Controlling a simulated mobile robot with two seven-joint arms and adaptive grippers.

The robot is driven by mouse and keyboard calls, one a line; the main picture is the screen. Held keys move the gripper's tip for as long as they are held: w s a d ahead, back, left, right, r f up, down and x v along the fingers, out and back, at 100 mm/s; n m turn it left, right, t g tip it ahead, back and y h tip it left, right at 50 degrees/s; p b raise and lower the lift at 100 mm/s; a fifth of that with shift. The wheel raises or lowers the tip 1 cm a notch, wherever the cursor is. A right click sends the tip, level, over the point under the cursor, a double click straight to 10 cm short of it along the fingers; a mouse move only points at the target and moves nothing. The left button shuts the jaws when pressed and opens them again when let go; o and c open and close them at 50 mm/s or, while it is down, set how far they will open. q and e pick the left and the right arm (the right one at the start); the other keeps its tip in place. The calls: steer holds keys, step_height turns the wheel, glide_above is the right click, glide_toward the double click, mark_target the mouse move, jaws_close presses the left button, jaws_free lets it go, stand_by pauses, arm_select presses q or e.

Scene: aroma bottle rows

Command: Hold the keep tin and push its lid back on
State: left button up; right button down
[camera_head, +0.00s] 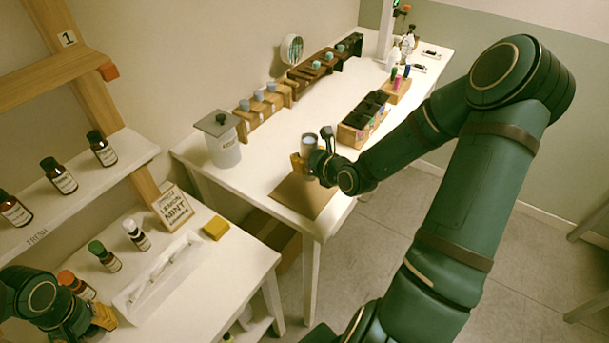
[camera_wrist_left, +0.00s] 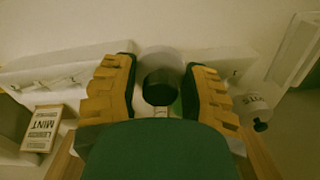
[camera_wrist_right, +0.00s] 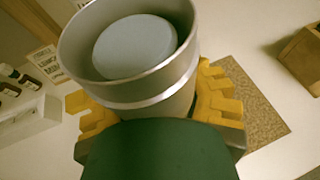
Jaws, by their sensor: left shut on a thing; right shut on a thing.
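A pale grey tin (camera_head: 226,152) with a dark label, unclear to read, stands at the back left of the long table. Its flat square grey lid (camera_head: 216,123) sits on top, and I cannot tell whether it is seated. My right gripper (camera_head: 312,160) is shut on a silver cup (camera_wrist_right: 140,70), well to the right of the tin. A pale blue-grey round surface shows inside the cup. My left gripper (camera_head: 103,317) is low at the left, far from the tin. It is shut on a dark cylindrical thing (camera_wrist_left: 160,88), whose kind I cannot tell.
A brown mat (camera_head: 300,197) lies below the cup near the table's front edge. Wooden racks (camera_head: 262,108) and a dark-celled box (camera_head: 362,118) stand behind. On the left bench are several bottles, a white tray (camera_head: 160,275), a lemon mint sign (camera_head: 173,207) and a yellow block (camera_head: 215,228).

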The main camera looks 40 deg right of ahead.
steer(key=shift+f, duration=0.25)
arm_select(q)
steer(key=shift+f, duration=0.1)
arm_select(e)
steer(key=shift+f, duration=0.1)
arm_select(q)
steer(key=shift+f+b, duration=0.7)
arm_select(e)
step_height(320, 180, down, 4)
steer(key=shift+r, duration=0.2)
steer(key=c, duration=0.6)
jaws_free()
steer(key=shift+f, duration=0.2)
steer(key=shift+r, duration=0.1)
